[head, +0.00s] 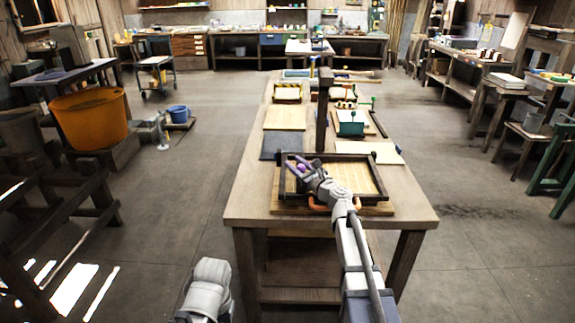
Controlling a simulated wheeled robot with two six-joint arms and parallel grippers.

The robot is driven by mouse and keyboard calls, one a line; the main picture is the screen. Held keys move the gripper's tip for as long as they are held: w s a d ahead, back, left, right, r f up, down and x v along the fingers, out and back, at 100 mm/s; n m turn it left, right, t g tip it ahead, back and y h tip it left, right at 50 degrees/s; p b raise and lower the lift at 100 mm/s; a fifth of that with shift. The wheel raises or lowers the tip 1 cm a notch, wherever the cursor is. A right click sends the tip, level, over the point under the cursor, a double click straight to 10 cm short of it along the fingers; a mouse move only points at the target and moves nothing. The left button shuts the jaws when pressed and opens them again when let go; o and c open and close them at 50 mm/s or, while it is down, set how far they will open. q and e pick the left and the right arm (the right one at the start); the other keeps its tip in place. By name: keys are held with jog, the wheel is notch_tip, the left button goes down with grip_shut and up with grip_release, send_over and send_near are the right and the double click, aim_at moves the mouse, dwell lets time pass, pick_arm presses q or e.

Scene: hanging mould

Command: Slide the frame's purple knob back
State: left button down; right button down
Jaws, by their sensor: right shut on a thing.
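The wooden frame (378,178) is a dark-edged rectangle with a pale slatted mesh inside, lying on a board at the near end of the long table. The purple knob (301,168) shows at the frame's left part, between the fingers of my right gripper (296,166). My right gripper is shut on the knob, and its wrist hides part of the frame. Only grey links of my left arm show at the bottom; its gripper is out of view.
A dark upright post (323,110) stands just behind the frame. The table's front corners are bare.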

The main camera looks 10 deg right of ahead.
jog(key=s+d, duration=0.2)
jog(key=d, duration=0.5)
jog(key=s+d, duration=0.2)
jog(key=d, duration=0.6)
jog(key=s+d, duration=0.2)
jog(key=d, duration=0.6)
jog(key=shift+s, duration=0.25)
jog(key=c, duration=0.5)
grip_release()
jog(key=shift+v, duration=4)
